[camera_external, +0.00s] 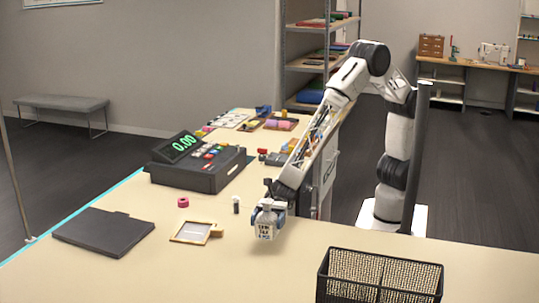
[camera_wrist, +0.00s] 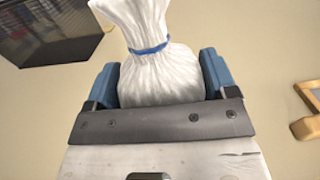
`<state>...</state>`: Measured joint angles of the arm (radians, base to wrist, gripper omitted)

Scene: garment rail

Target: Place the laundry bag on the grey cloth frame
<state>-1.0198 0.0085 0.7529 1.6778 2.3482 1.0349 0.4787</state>
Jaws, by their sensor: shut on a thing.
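The white laundry bag (camera_wrist: 152,70), tied with a blue band at its neck, is between the blue fingers of my gripper (camera_wrist: 160,82) in the wrist view. My gripper (camera_external: 268,210) is shut on it. In the external view the bag (camera_external: 266,226) shows dark lettering and is held low over the table; whether it touches the top I cannot tell. The grey cloth frame (camera_external: 192,232), a small wooden frame with grey cloth and a wooden tab, lies flat to the left of my gripper. Its wooden edge (camera_wrist: 306,128) shows at the right of the wrist view. Nothing lies on its cloth.
A black mesh basket (camera_external: 380,277) stands at the front right. A dark folder (camera_external: 104,232), a pink ring (camera_external: 183,202), a small dark cylinder (camera_external: 236,205) and a cash register (camera_external: 198,163) are on the table. The table between bag and frame is clear.

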